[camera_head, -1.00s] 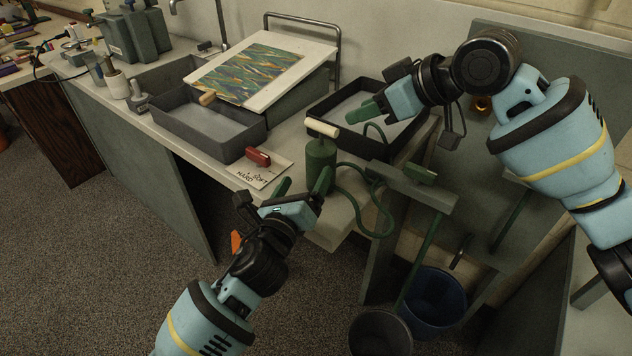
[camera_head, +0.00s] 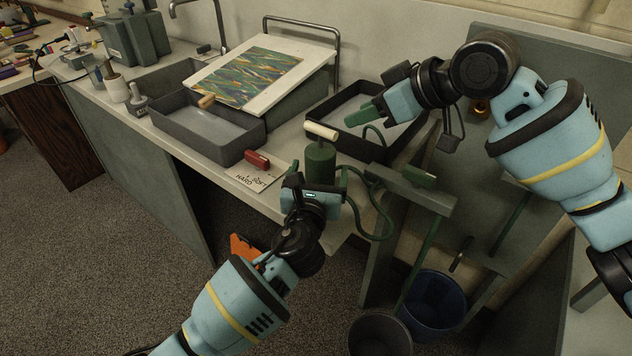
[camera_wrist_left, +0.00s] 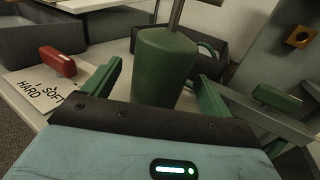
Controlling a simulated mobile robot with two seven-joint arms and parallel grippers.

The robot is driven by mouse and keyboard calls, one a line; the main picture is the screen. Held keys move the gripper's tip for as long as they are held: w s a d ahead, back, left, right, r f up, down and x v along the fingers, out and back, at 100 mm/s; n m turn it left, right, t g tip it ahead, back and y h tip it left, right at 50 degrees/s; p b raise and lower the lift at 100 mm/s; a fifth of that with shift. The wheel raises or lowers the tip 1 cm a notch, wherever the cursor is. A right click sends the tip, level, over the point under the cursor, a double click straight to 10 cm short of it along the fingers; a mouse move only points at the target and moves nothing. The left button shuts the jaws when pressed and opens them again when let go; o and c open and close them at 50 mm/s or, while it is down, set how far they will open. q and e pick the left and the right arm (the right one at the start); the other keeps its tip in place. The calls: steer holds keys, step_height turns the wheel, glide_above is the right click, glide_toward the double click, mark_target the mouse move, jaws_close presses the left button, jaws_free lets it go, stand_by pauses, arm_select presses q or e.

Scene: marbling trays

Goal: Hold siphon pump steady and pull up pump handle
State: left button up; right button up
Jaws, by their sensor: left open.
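The green siphon pump (camera_head: 320,160) stands upright at the counter's front edge, its cream pump handle (camera_head: 321,131) crosswise on top. My left gripper (camera_head: 320,174) is open, with one finger on each side of the pump's lower body. In the left wrist view, the pump body (camera_wrist_left: 165,65) stands between the two spread green fingers of my left gripper (camera_wrist_left: 158,82), with visible gaps. The handle's grip is out of that view; only a shaft shows. My right gripper (camera_head: 362,115) is over the right tray, right of and above the handle, apart from it; its jaw opening is unclear.
A green hose (camera_head: 384,215) loops right of the pump. A red block (camera_head: 257,159) lies on a "HARD / SOFT" card (camera_head: 247,180) to the left. A dark tray (camera_head: 345,140) stands behind the pump. A blue bucket (camera_head: 437,303) stands below on the floor.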

mark_target(321, 162)
arm_select(q)
steer(key=shift+w+d, duration=0.2)
steer(key=shift+w, duration=0.8)
steer(key=shift+w+d, duration=0.15)
steer(key=shift+w, duration=0.8)
steer(key=c, duration=1.2)
